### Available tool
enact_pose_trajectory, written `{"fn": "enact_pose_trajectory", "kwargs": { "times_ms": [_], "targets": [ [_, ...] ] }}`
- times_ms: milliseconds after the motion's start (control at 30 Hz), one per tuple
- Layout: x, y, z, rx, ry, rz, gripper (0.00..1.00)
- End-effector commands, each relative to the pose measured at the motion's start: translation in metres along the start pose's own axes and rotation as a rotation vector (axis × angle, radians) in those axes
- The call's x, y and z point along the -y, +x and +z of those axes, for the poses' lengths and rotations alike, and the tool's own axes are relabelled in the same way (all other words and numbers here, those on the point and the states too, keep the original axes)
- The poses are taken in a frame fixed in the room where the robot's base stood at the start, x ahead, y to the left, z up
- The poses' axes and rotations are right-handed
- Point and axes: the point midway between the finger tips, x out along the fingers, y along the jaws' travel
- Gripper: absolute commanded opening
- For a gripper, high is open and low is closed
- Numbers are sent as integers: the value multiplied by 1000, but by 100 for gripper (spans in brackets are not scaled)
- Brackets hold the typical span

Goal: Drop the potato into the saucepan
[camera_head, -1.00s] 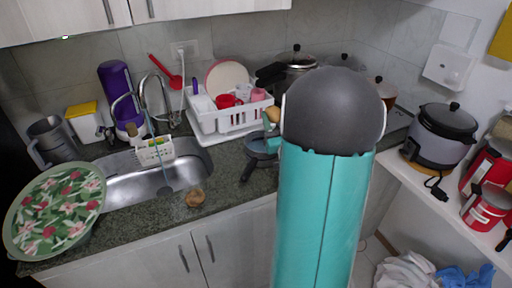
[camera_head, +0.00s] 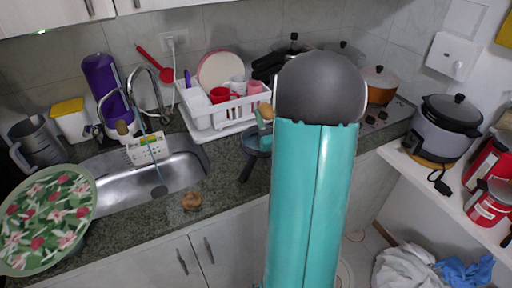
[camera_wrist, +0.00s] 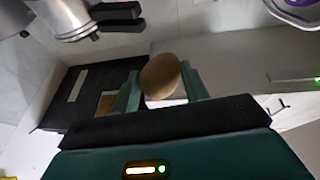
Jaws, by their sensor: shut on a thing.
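My gripper (camera_wrist: 160,85) is shut on a brown potato (camera_wrist: 160,75), which sits between its two teal fingers in the wrist view. In the head view the held potato (camera_head: 266,112) shows just left of my arm, above the dark saucepan (camera_head: 257,142) on the counter. The saucepan's handle points toward the counter's front edge. My arm hides part of the saucepan, and its inside cannot be made out clearly. In the wrist view I cannot identify the saucepan.
The sink (camera_head: 150,180), a white dish rack (camera_head: 225,113) and a floral tray (camera_head: 45,220) are to the left. An orange pot (camera_head: 380,85) and a rice cooker (camera_head: 447,125) stand to the right.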

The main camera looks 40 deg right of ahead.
Motion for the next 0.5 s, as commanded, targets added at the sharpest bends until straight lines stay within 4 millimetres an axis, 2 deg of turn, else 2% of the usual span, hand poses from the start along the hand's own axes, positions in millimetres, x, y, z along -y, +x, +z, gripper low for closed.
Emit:
{"fn": "enact_pose_trajectory", "kwargs": {
  "times_ms": [200,500],
  "targets": [
    [0,-6,21,1,1,1,21],
    [0,-6,26,-2,-1,0,21]
  ]
}}
